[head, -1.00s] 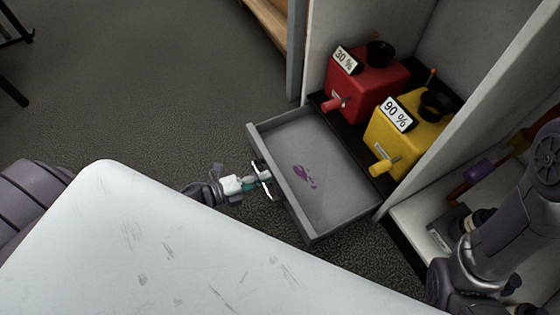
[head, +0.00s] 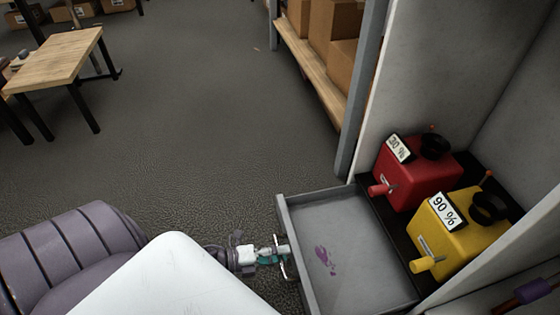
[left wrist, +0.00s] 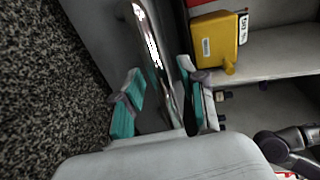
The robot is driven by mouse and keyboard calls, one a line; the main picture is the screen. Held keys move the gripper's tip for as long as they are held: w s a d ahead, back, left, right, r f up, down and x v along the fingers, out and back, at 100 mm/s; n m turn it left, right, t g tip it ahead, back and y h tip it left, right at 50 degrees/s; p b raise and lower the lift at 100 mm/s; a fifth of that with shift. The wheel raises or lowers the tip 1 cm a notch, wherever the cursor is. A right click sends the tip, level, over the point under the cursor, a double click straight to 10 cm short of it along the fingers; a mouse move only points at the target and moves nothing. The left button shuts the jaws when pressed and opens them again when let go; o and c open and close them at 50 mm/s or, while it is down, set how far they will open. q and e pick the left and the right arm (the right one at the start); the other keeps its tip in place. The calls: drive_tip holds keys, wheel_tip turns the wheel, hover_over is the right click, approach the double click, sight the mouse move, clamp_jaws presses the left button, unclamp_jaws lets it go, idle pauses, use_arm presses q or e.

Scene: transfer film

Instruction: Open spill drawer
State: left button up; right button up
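The grey spill drawer (head: 350,225) is pulled out below the two dispensers, with a purple stain (head: 325,261) on its inner floor. Its shiny bar handle (left wrist: 148,38) is on the front face. My left gripper (head: 280,258) is at the drawer front by the handle. In the left wrist view my left gripper (left wrist: 160,104) has its teal-padded fingers apart, with the handle in the gap between them. It looks open, not clamped on the bar. My right gripper is not in view; a purple-grey arm part shows at the lower right of the left wrist view.
A red dispenser marked 30 % (head: 418,178) and a yellow one marked 90 % (head: 462,232) stand in the cabinet (head: 415,75) above the drawer. A shelf with boxes (head: 345,75) stands behind it. A wooden table (head: 60,60) is far left. The floor between is clear.

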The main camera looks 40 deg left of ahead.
use_arm(q)
drive_tip(key=v, duration=1.2)
drive_tip(key=shift+s+f, duration=0.1)
idle(0.4)
